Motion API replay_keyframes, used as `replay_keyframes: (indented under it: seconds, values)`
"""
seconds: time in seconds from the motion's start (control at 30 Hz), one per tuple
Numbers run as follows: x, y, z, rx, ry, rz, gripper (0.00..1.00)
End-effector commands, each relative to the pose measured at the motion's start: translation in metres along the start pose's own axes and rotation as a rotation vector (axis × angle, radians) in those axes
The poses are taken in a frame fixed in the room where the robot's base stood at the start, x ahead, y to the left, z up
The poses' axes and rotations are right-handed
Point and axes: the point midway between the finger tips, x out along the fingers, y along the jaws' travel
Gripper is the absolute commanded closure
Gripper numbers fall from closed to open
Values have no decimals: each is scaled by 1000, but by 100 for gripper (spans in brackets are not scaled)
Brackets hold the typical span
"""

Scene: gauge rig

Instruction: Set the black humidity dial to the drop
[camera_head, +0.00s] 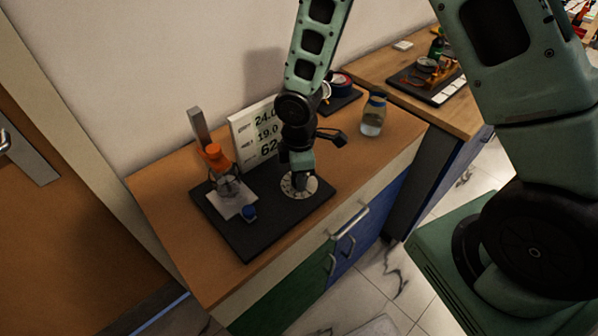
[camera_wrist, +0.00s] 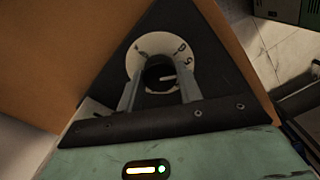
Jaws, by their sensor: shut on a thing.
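The black humidity dial (camera_wrist: 158,76) sits at the centre of a round pale scale plate with dark marks (camera_wrist: 150,48). In the wrist view a pale pointer line on the dial points to the right. The marks are too small to tell which is the drop. In the head view the scale plate (camera_head: 308,187) lies on the right part of a black base (camera_head: 262,232), and my arm hides most of the dial. My gripper (camera_wrist: 160,92) reaches down over the plate, its two fingers on either side of the dial and shut on it.
A white number board (camera_head: 247,146) stands behind. A jar (camera_head: 374,115) stands at the right on the wooden cabinet top (camera_head: 165,208). The cabinet's front edge runs close by the base.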

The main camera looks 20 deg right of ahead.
Motion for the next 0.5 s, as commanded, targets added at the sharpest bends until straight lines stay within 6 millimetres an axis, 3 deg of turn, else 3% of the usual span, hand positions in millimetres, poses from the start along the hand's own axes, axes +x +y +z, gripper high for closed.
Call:
replay_keyframes:
  seconds: [0.5]
  values:
    - [0,1,0,-48,0,1,87]
